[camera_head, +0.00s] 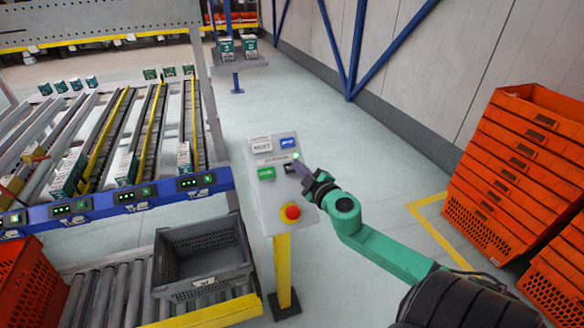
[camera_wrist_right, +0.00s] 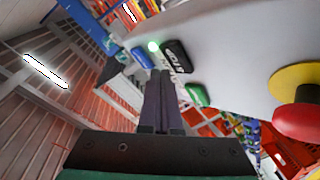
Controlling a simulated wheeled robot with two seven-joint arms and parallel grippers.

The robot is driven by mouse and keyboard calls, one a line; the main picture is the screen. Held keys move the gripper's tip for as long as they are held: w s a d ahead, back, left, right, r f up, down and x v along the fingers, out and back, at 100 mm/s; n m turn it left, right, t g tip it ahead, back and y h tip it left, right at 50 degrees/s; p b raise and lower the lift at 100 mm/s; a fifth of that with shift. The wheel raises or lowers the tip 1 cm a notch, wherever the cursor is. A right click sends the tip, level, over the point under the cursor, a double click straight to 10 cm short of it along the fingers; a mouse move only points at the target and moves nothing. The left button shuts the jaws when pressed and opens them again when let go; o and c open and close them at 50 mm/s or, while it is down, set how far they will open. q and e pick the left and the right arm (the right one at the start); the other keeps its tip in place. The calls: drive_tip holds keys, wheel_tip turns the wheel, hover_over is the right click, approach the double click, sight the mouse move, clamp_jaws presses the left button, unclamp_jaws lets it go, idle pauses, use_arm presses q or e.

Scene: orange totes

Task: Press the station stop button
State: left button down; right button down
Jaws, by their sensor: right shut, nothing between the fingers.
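The control panel (camera_head: 268,208) is a pale tilted plate on a yellow post. It carries a red mushroom button on a yellow ring (camera_head: 290,212), a green button (camera_head: 266,173), a blue button (camera_head: 288,143) and a dark button, partly hidden by my gripper. My right gripper (camera_head: 296,163) is shut and empty, its tips over the panel's upper right. In the right wrist view the shut fingers (camera_wrist_right: 161,74) point between the blue button (camera_wrist_right: 143,57) and the black button (camera_wrist_right: 178,56). The green button (camera_wrist_right: 197,95) and red button (camera_wrist_right: 300,120) are to the right. Contact cannot be told.
A grey crate (camera_head: 205,281) sits on rollers left of the post. Orange totes (camera_head: 510,165) are stacked at the right. Flow racks (camera_head: 130,197) with small boxes stand at the left. The floor behind the panel is clear.

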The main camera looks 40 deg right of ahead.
drive_tip(key=shift+w+d+f+b, duration=0.1)
drive_tip(key=shift+w+f+b, duration=0.2)
drive_tip(key=shift+f, duration=0.05)
drive_tip(key=shift+w+d+f+b, duration=0.1)
drive_tip(key=shift+w+f+b, duration=0.15)
drive_tip(key=shift+f+b, duration=0.15)
idle(0.7)
drive_tip(key=shift+r, duration=0.1)
drive_tip(key=shift+s+r+p, duration=0.3)
drive_tip(key=shift+r+p, duration=0.2)
drive_tip(key=shift+p, duration=0.15)
drive_tip(key=shift+s+r, duration=0.15)
drive_tip(key=shift+r, duration=0.05)
drive_tip(key=shift+s+a, duration=0.15)
drive_tip(key=shift+a, duration=0.05)
